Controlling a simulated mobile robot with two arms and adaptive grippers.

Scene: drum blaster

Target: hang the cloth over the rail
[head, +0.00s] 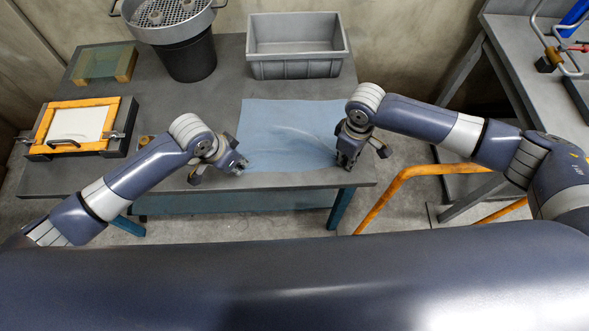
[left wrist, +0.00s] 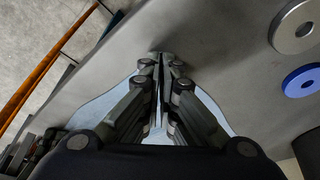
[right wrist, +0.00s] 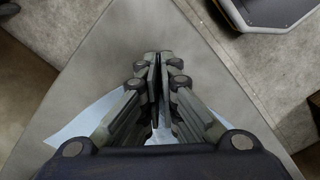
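The light blue cloth (head: 290,118) lies mostly flat on the grey table, with its near edge at the table's front. My left gripper (head: 243,167) is at its near left corner. In the left wrist view the fingers (left wrist: 160,58) are together, with the cloth (left wrist: 96,110) tapering towards them. My right gripper (head: 346,163) is at the near right corner. Its fingers (right wrist: 158,58) are also together, with the cloth (right wrist: 85,123) running in under them. The pinched corners are hidden by the fingers. The orange rail (head: 400,175) stands right of the table, empty.
A grey bin (head: 295,67) and a dark bucket with a sieve (head: 187,58) stand at the table's back. An orange-framed screen (head: 78,124) and a glass-topped block (head: 103,64) are at the left. Another bench (head: 530,85) is at the right.

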